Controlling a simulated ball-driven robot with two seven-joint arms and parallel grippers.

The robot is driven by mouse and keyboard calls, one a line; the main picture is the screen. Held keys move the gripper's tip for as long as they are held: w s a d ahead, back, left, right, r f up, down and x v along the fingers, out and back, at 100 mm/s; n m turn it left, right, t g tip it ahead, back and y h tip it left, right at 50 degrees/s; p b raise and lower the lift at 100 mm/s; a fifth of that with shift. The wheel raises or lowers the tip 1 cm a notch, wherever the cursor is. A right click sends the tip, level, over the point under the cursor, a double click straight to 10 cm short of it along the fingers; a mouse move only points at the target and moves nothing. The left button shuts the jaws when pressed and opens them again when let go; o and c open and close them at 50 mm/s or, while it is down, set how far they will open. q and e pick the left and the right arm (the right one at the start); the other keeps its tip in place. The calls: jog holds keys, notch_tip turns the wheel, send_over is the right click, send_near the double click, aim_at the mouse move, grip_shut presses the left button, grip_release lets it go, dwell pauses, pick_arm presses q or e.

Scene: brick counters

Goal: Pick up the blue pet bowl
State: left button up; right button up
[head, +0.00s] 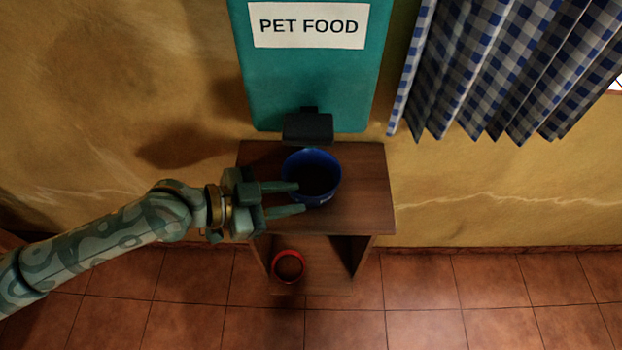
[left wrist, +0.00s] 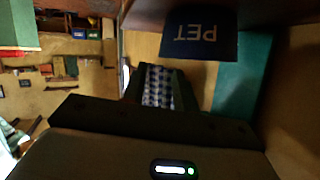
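The blue pet bowl (head: 325,163) stands upright on top of a small wooden cabinet (head: 365,190) against the wall. In the left wrist view the bowl (left wrist: 198,35) shows upside down at the top, with the letters "PET" on its side. My left gripper (head: 301,198) reaches in from the left. Its two fingers are spread apart, with the tips at the bowl's left and front side, overlapping it in the head view. I cannot tell whether they touch it. Nothing is seen clamped between them. My right gripper is not in view.
A teal pet food dispenser (head: 310,85) with a dark spout (head: 307,128) hangs on the wall just behind the bowl. A red bowl (head: 301,270) sits in the cabinet's open lower shelf. A checkered curtain (head: 490,65) hangs at the right. The tiled floor in front looks clear.

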aim_at(319, 195)
pick_arm(q)
jog(key=b+x, duration=0.1)
jog(key=x, duration=0.5)
jog(key=shift+w+a+f, duration=0.1)
jog(key=shift+w+a, duration=0.05)
grip_shut()
